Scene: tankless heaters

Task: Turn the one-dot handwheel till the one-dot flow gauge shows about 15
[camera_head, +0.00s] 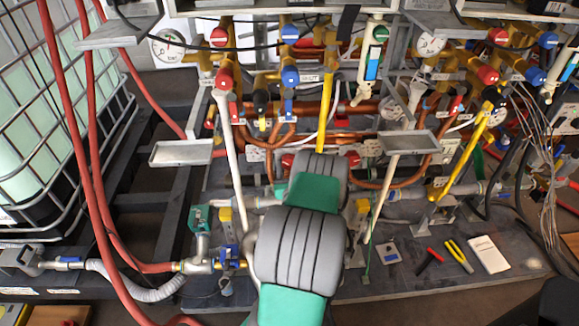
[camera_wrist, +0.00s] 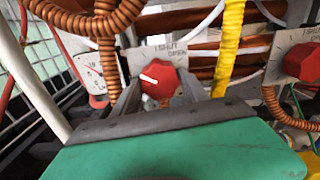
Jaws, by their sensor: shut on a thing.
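In the wrist view, a red handwheel (camera_wrist: 158,78) with a white pointer mark sits in front of a pale plate lettered SHUT and OPEN. The pointer lies tilted toward the left. My gripper (camera_wrist: 158,88) has a grey finger on each side of this handwheel and is shut on it. The plate's mark is too small to confirm as one dot. In the head view my arm hides the gripper. Two clear tube gauges with blue parts, one at upper centre-right (camera_head: 373,62) and one at the right edge (camera_head: 571,66), show there; their dots and readings cannot be read.
A second red handwheel (camera_wrist: 302,62) is to the right, past a yellow hose (camera_wrist: 229,45). Coiled copper-coloured pipe (camera_wrist: 105,20) hangs at upper left. Round dials (camera_head: 167,46) and grey trays (camera_head: 181,153) stick out from the rig. Pliers (camera_head: 459,256) lie on the base plate.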

